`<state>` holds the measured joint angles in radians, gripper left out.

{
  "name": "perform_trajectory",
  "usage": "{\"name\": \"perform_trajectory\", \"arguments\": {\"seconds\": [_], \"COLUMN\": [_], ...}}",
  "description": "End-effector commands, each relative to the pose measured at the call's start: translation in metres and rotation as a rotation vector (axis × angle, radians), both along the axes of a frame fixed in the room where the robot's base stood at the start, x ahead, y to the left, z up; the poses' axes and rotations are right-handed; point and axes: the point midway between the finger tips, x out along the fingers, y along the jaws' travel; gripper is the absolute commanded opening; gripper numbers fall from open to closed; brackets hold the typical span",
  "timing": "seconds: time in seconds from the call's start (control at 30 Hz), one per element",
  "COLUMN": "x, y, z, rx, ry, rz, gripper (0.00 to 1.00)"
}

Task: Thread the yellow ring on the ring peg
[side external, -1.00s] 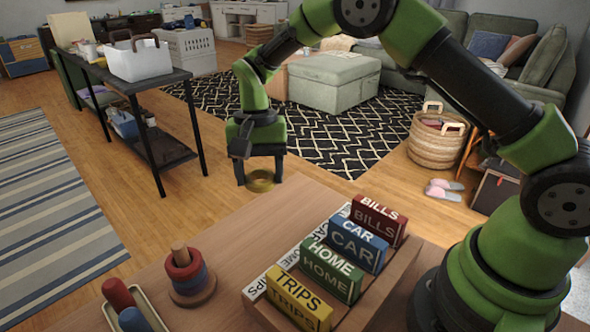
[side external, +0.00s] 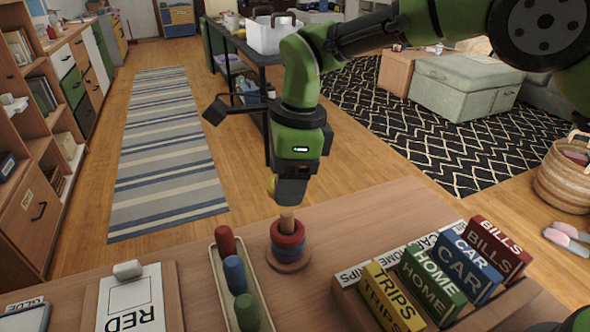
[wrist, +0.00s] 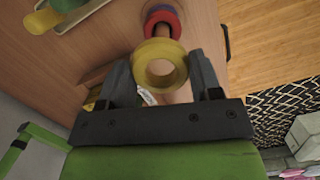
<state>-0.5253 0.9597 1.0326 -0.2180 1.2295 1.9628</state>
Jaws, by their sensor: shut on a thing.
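My gripper (side external: 289,191) is shut on the yellow ring (wrist: 146,68), which sits between the two fingers in the wrist view with its hole showing. In the side view only a sliver of the yellow ring (side external: 271,184) shows beside the fingers. The ring peg (side external: 287,222) is an upright wooden rod on a round base, with a red ring (side external: 288,234) above a blue ring (side external: 288,249). My gripper is just above the peg's tip. The red ring (wrist: 165,17) shows just beyond the yellow one in the wrist view. Whether the yellow ring touches the peg is hidden.
A tray (side external: 222,285) with red, blue and green pegs stands left of the ring peg. Labelled blocks, TRIPS (side external: 392,297), HOME, CAR and BILLS, stand in a rack at right. A RED card board (side external: 140,300) lies at far left. The table behind the peg is clear.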

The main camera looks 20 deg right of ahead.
Motion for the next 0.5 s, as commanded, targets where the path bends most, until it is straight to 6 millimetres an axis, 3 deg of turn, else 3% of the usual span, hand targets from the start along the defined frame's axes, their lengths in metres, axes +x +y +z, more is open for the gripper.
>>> {"name": "perform_trajectory", "arguments": {"seconds": [0.5], "x": [0.0], "y": [-0.001], "z": [-0.028], "rx": [0.0], "ry": [0.002], "rz": [0.0], "gripper": [0.36]}}
